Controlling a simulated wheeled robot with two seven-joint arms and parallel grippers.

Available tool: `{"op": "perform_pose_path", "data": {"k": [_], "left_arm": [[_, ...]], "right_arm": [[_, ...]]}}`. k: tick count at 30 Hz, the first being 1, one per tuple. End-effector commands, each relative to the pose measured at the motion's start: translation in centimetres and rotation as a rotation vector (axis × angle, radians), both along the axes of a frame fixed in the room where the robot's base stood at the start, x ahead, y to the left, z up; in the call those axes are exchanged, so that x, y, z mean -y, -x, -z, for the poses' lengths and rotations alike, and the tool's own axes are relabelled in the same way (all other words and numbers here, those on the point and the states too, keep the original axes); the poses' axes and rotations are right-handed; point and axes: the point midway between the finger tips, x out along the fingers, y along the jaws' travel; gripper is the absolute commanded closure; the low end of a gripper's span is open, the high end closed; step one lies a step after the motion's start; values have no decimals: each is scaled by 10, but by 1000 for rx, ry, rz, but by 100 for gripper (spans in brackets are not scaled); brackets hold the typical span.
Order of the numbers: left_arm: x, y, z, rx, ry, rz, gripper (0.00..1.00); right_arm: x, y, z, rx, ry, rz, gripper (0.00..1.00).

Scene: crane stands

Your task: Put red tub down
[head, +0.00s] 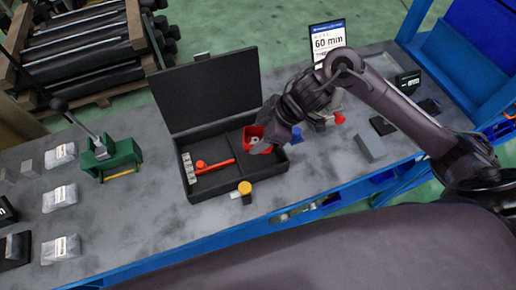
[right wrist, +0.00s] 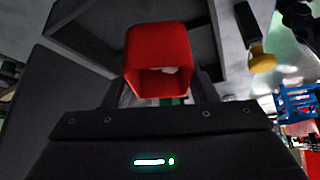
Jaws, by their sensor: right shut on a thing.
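The red tub (head: 253,135) is held by my right gripper (head: 262,143) over the right part of the open black case (head: 190,190). In the right wrist view the red tub (right wrist: 158,50) sits between the two fingers of my right gripper (right wrist: 158,85), its open mouth facing the camera and something pale inside. The fingers are shut on it. The case lid (head: 208,90) stands open at the back. I cannot tell whether the tub touches the case floor. My left gripper is not in view.
An orange-red tool (head: 212,165) lies in the case's left part. A yellow-capped item (head: 245,188) stands at its front edge, and a blue item (head: 296,134) is at its right. A green lever device (head: 110,155) stands left. A sign reading 60 mm (head: 327,38) stands behind.

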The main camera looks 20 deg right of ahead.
Motion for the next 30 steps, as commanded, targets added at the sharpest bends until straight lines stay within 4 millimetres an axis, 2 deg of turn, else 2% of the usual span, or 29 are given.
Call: {"op": "perform_pose_path", "data": {"k": [3,8,15,29,30], "left_arm": [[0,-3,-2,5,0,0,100],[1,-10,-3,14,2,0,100],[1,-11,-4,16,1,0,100],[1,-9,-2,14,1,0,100],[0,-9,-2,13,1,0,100]], "right_arm": [[-1,1,19,-3,-1,0,71],[-1,0,32,0,-1,-1,71],[-1,0,65,-2,-2,1,71],[0,0,75,1,-1,-1,71],[0,0,74,1,-1,-1,44]]}}
